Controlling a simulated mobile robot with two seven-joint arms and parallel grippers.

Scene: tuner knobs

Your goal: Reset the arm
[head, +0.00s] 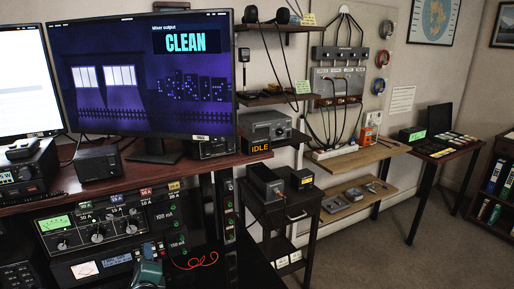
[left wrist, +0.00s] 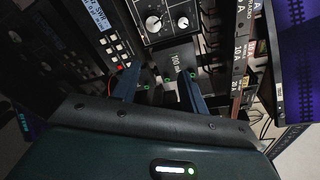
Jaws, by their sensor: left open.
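My left gripper (head: 150,250) is at the bottom of the head view, low in front of the radio rack. In the left wrist view its two blue fingers (left wrist: 160,75) are spread apart with nothing held between them. They point at the rack front, near a small grey plate marked 100 mA (left wrist: 177,60). The tuner panel (head: 85,220) has a lit green meter and several round knobs, one of them a dark knob (head: 97,235). Knobs (left wrist: 153,23) also show at the top of the left wrist view, apart from the fingers. My right gripper is not in view.
A monitor (head: 150,115) reading "CLEAN" stands on the wooden desk (head: 200,168) above the rack. A red wire (head: 195,261) curls right of my gripper. A dark cart (head: 290,215) stands farther right, and open floor (head: 385,255) lies beyond it.

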